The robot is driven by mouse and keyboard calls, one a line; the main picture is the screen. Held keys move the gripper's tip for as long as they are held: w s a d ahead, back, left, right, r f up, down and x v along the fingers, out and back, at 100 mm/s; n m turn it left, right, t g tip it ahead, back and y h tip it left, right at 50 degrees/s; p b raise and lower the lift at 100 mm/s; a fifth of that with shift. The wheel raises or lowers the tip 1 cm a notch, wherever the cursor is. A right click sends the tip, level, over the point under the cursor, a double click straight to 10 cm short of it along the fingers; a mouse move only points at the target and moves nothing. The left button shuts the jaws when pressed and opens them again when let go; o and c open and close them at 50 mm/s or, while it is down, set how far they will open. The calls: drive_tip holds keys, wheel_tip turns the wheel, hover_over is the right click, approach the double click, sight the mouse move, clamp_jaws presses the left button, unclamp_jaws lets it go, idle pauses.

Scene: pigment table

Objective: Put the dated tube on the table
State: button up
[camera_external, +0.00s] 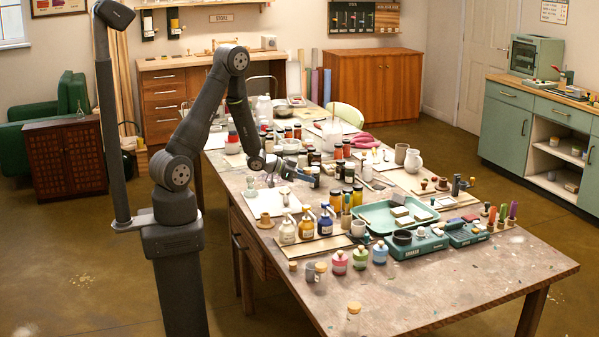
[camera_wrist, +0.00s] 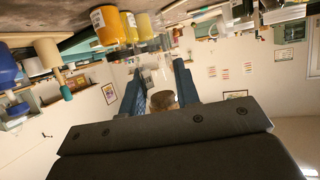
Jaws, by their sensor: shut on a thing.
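My gripper (camera_external: 308,179) is low over the left middle of the table (camera_external: 480,285), and its blue fingers also show in the wrist view (camera_wrist: 159,70). Between the fingers is a clear, narrow tube (camera_wrist: 150,76) with a brown, cork-like end (camera_wrist: 162,101). The gripper is shut on it. The tube is too small to make out in the external view. I cannot read a date on it, so I cannot tell whether it is the dated tube.
Stoppered bottles, cream (camera_external: 287,230), yellow (camera_external: 306,226) and blue (camera_external: 325,223), stand near the gripper. Several dark-capped jars (camera_external: 347,148) crowd behind it. A green tray (camera_external: 377,219) lies to the right. The table's front right is mostly clear; a corked jar (camera_external: 353,318) stands near its front edge.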

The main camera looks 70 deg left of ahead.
drive_tip(key=s+d+r, duration=0.3)
drive_tip(key=d+r, duration=0.3)
drive_tip(key=d, duration=0.3)
drive_tip(key=w+d+f+n+y, duration=0.1)
drive_tip(key=w+f+n+y, duration=0.25)
drive_tip(key=f, duration=0.35)
drive_tip(key=s+r+y, duration=0.2)
drive_tip(key=s+r, duration=0.1)
drive_tip(key=r, duration=0.4)
drive_tip(key=shift+n+h, duration=0.25)
drive_tip(key=shift+n, duration=0.3)
drive_tip(key=shift+w+a+f, duration=0.5)
drive_tip(key=shift+a+f, duration=1.3)
drive_tip(key=shift+a, duration=0.15)
drive_tip(key=shift+w+a+f, duration=0.55)
drive_tip(key=shift+a+f, duration=1.25)
drive_tip(key=shift+a, duration=0.2)
drive_tip(key=shift+w+a+f, duration=0.5)
drive_tip(key=shift+a+f, duration=1.3)
drive_tip(key=shift+a, duration=0.15)
drive_tip(key=shift+f, duration=0.15)
drive_tip(key=o, duration=1)
drive_tip(key=shift+o, duration=0.2)
